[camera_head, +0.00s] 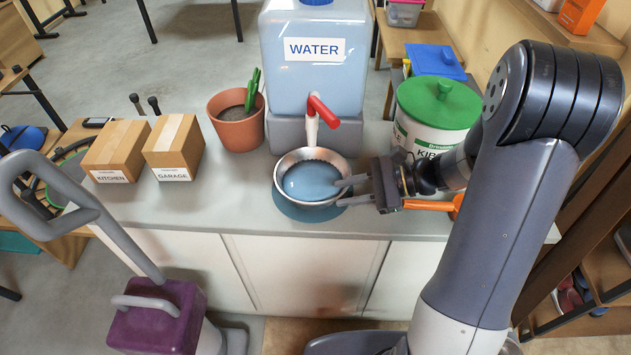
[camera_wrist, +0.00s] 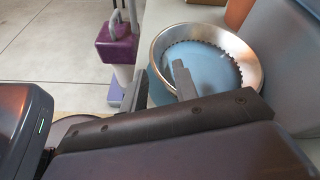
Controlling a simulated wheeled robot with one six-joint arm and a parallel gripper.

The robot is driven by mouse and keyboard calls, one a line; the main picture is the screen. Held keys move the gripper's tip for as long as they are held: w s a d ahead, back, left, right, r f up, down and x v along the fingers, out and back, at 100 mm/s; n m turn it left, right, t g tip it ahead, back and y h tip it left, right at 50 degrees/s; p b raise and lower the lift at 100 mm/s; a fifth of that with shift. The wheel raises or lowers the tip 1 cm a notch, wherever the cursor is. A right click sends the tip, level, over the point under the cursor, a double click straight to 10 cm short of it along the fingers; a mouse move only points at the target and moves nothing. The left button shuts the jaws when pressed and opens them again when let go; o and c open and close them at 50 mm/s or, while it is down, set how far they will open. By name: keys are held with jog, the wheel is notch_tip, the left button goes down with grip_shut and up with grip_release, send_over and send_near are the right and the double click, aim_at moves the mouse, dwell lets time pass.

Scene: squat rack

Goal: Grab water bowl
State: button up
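The water bowl (camera_head: 283,172) is a round metal bowl with a shiny rim and blue inside. It stands on the grey counter under the red tap of the water tank. My gripper (camera_head: 345,191) is at the bowl's right side, its two fingers apart and pointing left at the rim. In the wrist view the bowl (camera_wrist: 247,62) is at upper right. One finger overlaps the near rim and the other is to its left. Whether either finger touches the bowl cannot be told.
The water tank (camera_head: 335,82) with its red tap (camera_head: 323,112) stands just behind the bowl. A plant pot (camera_head: 237,128) and two cardboard boxes (camera_head: 117,148) are to the left. A green-lidded tub (camera_head: 437,108) is at the right. An orange object (camera_head: 430,205) lies by my gripper.

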aim_at(321, 201)
jog(key=x, duration=0.6)
jog(key=shift+s+a+f, duration=0.1)
jog(key=shift+s+f, duration=0.1)
jog(key=shift+f, duration=0.25)
grip_shut()
